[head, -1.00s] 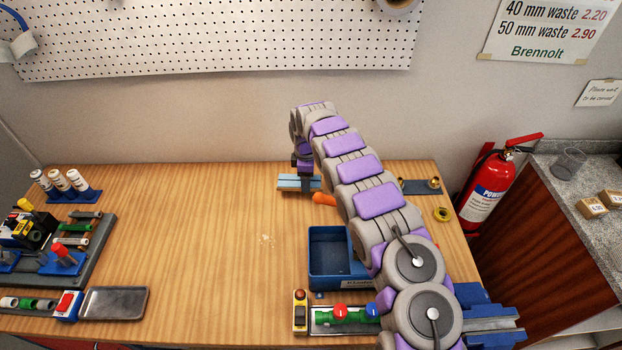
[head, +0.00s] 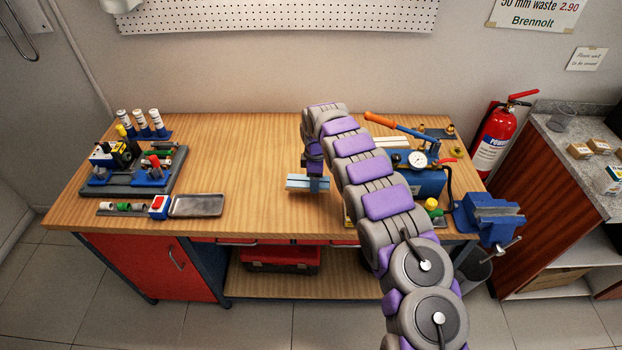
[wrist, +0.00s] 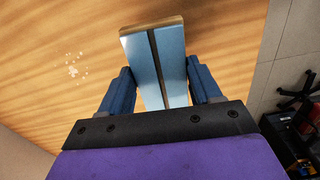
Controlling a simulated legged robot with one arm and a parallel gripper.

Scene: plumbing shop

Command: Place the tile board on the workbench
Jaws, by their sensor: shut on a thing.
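The tile board (head: 297,183), a small light-blue board with a dark groove along it, is in my gripper (head: 313,170) near the middle of the bench in the head view. In the wrist view, the two blue fingers of my gripper (wrist: 161,82) press on both sides of the board (wrist: 172,50). Its far end sticks out beyond the fingertips. The wooden workbench (head: 235,155) lies beneath it, and bare wood also shows in the wrist view (wrist: 50,40). I cannot tell whether the board touches the bench or hangs just above it.
A metal tray (head: 198,206) and a rack of fittings (head: 125,185) stand at the left. A blue pump with a gauge (head: 418,160) and orange-handled lever (head: 380,120) stands right of my arm. A blue vise (head: 488,215) sits at the right corner. The middle-left bench is clear.

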